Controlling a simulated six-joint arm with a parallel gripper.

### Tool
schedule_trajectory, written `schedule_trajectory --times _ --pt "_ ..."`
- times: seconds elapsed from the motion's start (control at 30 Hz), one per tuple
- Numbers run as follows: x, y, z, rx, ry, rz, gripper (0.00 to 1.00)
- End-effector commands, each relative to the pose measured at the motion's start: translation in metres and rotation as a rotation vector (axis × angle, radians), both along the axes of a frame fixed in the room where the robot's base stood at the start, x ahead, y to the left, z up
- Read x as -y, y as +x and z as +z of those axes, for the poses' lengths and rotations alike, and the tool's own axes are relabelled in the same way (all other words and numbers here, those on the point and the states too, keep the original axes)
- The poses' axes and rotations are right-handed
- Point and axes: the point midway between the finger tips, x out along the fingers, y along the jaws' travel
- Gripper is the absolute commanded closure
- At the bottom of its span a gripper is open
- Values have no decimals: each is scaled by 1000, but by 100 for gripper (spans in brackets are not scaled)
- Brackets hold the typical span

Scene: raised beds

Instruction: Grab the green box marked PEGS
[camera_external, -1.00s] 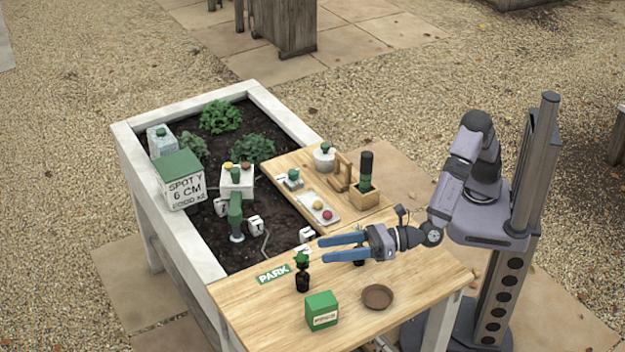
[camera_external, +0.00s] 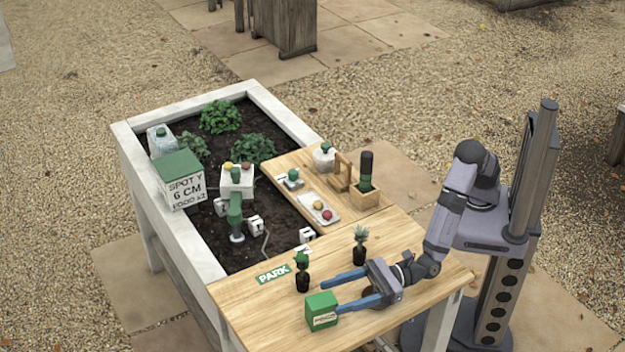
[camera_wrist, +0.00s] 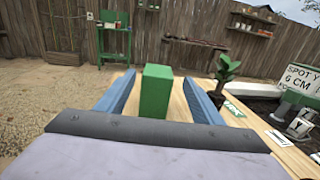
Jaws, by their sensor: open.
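The green box (camera_external: 321,311) stands on the wooden tabletop near its front edge, with a white label on its front that is too small to read. It also shows in the wrist view (camera_wrist: 156,91), upright ahead of my gripper and between the lines of the fingers. My gripper (camera_external: 331,297) is open and low over the table, its blue fingers pointing left. One fingertip is close to the box's right side in the external view; I cannot tell whether it touches. In the wrist view the fingers (camera_wrist: 159,97) lie on either side with nothing held.
Small potted plants (camera_external: 302,271) and (camera_external: 360,246) stand behind the box. A raised board (camera_external: 290,160) holds a tray, a jar and a dark bottle. A white SPOTY box (camera_external: 186,191) sits on the bed's edge.

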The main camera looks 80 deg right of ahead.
Motion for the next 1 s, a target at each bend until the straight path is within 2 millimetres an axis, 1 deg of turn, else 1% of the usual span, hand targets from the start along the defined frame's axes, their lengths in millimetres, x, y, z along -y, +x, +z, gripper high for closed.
schedule_trajectory --times 0.17,0.3,0.5,0.63,0.87,0.9,0.97,1.0 --pt "-8 10 0 1 1 -2 39" --pt "-19 21 -1 0 1 -2 39" --pt "-29 36 -2 0 1 -2 39" --pt "-32 39 -2 -1 1 -1 39" --pt "-33 40 -2 -1 1 0 39" --pt "-32 40 -2 -1 1 0 49" --pt "-32 40 -2 -1 1 0 63" --pt "-32 40 -2 -1 1 0 73"
